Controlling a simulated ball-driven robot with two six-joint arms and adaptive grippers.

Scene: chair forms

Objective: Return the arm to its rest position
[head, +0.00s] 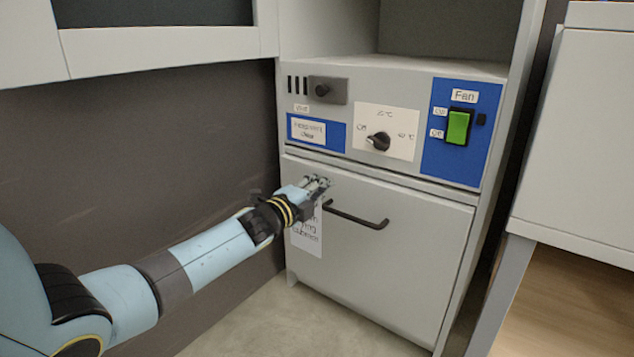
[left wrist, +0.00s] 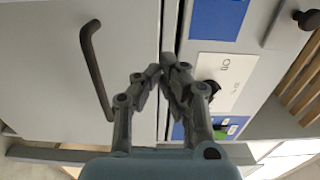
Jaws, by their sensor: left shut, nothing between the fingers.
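My left arm reaches in from the left in the head view. Its gripper (head: 318,183) is in front of the upper left of the cabinet's lower door (head: 420,230), left of the dark bar handle (head: 365,220). In the left wrist view the gripper (left wrist: 160,72) has its fingertips together with nothing between them. The handle also shows there (left wrist: 96,70), to the left of the fingers and apart from them. The door looks closed. A paper label (head: 308,238) on the door is partly hidden by the gripper. My right gripper is not in view.
Above the door is a control panel with a black knob (head: 378,141), a green Fan switch (head: 458,127) and a small dark slider (head: 323,90). A grey cabinet (head: 580,140) stands at the right. Bare floor (head: 290,325) shows below the arm.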

